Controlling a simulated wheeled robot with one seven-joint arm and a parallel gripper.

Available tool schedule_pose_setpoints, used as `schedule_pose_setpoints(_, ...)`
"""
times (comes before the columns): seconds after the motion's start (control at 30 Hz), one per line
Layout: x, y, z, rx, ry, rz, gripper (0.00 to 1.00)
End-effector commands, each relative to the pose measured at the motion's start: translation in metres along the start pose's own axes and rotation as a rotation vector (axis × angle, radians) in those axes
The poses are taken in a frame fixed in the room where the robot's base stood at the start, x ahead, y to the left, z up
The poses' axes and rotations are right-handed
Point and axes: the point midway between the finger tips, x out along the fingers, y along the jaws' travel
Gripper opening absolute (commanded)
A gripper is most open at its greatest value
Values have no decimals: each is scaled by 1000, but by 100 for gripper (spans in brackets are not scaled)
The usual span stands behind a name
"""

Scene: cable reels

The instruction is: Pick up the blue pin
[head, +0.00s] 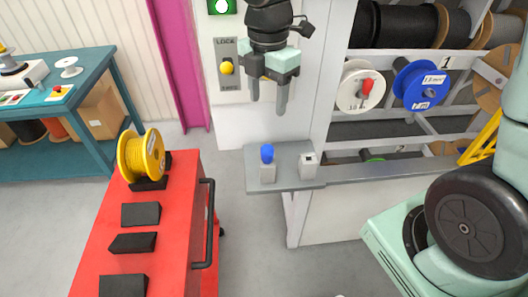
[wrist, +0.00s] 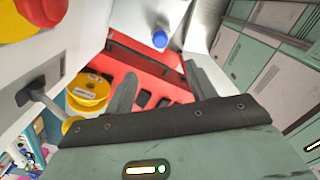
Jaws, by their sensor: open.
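The blue pin (head: 267,153) stands upright with its rounded blue top showing, in a light grey block (head: 267,173) on a small grey shelf (head: 285,184). My gripper (head: 268,103) is open and empty, pointing down above the pin with a clear gap. In the wrist view the blue pin (wrist: 160,40) shows beyond the fingertips of my gripper (wrist: 158,68), roughly between them. The lower part of the pin is hidden in its block.
A second grey block (head: 308,166) stands right of the pin. A red cart (head: 182,240) with a yellow reel (head: 141,156) is at left. A yellow knob (head: 226,68) is on the wall panel. A rack of reels (head: 400,130) stands at right.

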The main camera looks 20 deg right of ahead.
Motion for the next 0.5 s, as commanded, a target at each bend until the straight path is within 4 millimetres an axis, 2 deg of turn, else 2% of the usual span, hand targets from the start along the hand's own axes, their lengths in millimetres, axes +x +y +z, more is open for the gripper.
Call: schedule_pose_setpoints(0.5,99,-2,-1,-1,2,-6,56)
